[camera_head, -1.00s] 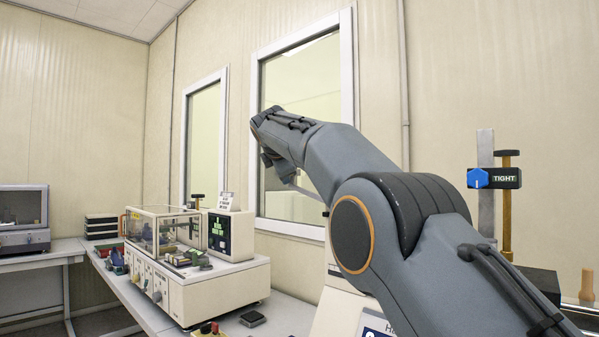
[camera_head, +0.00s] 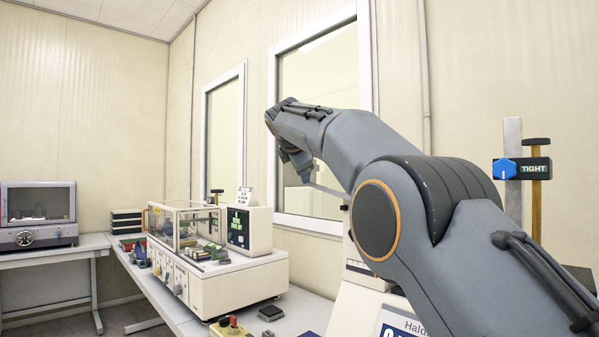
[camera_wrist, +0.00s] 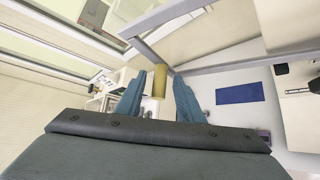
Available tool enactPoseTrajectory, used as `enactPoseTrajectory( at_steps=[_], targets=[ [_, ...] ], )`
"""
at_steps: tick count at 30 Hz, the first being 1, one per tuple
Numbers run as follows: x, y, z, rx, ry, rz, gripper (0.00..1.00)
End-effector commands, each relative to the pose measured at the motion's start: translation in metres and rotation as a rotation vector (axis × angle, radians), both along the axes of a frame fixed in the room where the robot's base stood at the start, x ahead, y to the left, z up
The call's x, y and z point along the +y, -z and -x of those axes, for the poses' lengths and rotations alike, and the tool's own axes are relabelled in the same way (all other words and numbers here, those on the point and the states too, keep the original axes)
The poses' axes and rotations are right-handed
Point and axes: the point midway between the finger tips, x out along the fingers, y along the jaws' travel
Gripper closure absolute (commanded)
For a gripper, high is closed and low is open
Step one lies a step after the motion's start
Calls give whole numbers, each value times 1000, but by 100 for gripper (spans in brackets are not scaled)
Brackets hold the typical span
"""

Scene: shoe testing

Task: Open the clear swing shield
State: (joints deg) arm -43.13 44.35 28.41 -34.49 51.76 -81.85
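The swing shield seems to be the pale clear panel in a grey metal frame (camera_wrist: 172,14) at the top of the wrist view; its clear sheet is hard to make out. A tan cylinder, like a handle (camera_wrist: 159,84), hangs by the frame's corner. My gripper (camera_wrist: 159,88) has its two blue fingers apart, one on each side of the cylinder, with a gap visible at the right finger. I cannot tell how deep the cylinder sits between them. In the head view my arm hides most of the shield; a thin grey bar (camera_head: 330,191) shows beside my gripper (camera_head: 305,178).
A bench machine with a clear box (camera_head: 185,228) stands on the left bench, with a red-and-yellow control box (camera_head: 232,328) in front. A post with a blue knob (camera_head: 504,169) and a "TIGHT" label stands at right. A blue rectangle (camera_wrist: 240,93) lies right of my gripper in the wrist view.

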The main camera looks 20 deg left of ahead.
Motion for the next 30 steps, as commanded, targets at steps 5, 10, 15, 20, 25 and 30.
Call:
enactPoseTrajectory(
  at_steps=[5, 10, 15, 20, 25, 30],
  targets=[
    [2, -1, 3, -1, -4, -1, 66],
    [0, -6, 15, -2, -6, -2, 66],
    [-6, -16, 35, -2, -5, -3, 66],
    [-11, -25, 55, -2, -3, -1, 66],
    [-14, -32, 66, 0, -2, 0, 66],
    [-15, -33, 69, 0, -1, 1, 66]
  ],
)
